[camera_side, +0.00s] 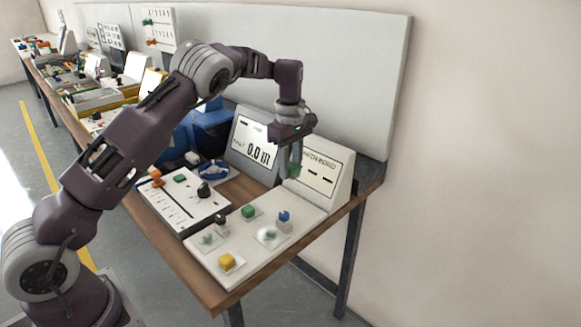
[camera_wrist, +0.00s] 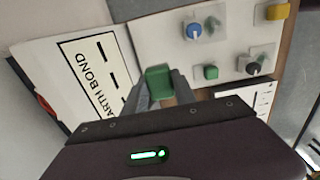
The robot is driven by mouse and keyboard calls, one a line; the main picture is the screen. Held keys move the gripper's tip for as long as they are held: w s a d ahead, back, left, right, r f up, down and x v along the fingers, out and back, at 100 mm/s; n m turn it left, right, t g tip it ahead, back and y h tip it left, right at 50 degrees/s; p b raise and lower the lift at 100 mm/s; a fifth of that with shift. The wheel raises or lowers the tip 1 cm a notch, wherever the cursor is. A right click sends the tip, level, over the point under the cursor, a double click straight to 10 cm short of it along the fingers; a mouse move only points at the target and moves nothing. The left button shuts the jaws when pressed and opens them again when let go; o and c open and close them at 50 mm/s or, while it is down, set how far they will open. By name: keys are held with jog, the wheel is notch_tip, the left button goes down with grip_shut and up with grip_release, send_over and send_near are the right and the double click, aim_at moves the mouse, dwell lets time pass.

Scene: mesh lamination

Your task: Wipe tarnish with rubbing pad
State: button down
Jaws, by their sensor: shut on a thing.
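My gripper (camera_side: 294,160) is shut on a green block, which appears to be the rubbing pad (camera_wrist: 158,82). It holds the pad in the air in front of the earth bond panel, above the back of the white board (camera_side: 206,256). Dull green tarnish (camera_side: 208,238) shows by the black knob (camera_side: 220,222). A second smudge (camera_side: 268,235) lies near the blue knob (camera_side: 283,216). In the wrist view, tarnish also shows beside the blue knob (camera_wrist: 213,24) and the black knob (camera_wrist: 264,55). The pad is clear of both patches. The pad's underside is hidden.
A green block (camera_side: 248,211) and a yellow block (camera_side: 228,261) stand on the board. The earth bond panel (camera_side: 325,173) and a numeric display (camera_side: 252,145) rise behind. A slider panel (camera_side: 180,200) lies to the left. The table's front and right edges are close.

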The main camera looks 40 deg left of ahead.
jog(key=s+m, duration=0.5)
jog(key=m, duration=1.3)
send_over(263, 230)
jog(key=f, duration=0.2)
jog(key=shift+s+f, duration=0.1)
jog(key=shift+f, duration=3.3)
jog(key=shift+d+f, duration=0.6)
jog(key=shift+d, duration=2.5)
jog(key=shift+a, duration=3.1)
jog(key=shift+a+r, duration=0.1)
jog(key=shift+r, duration=0.1)
notch_tip(263, 230, up, 8)
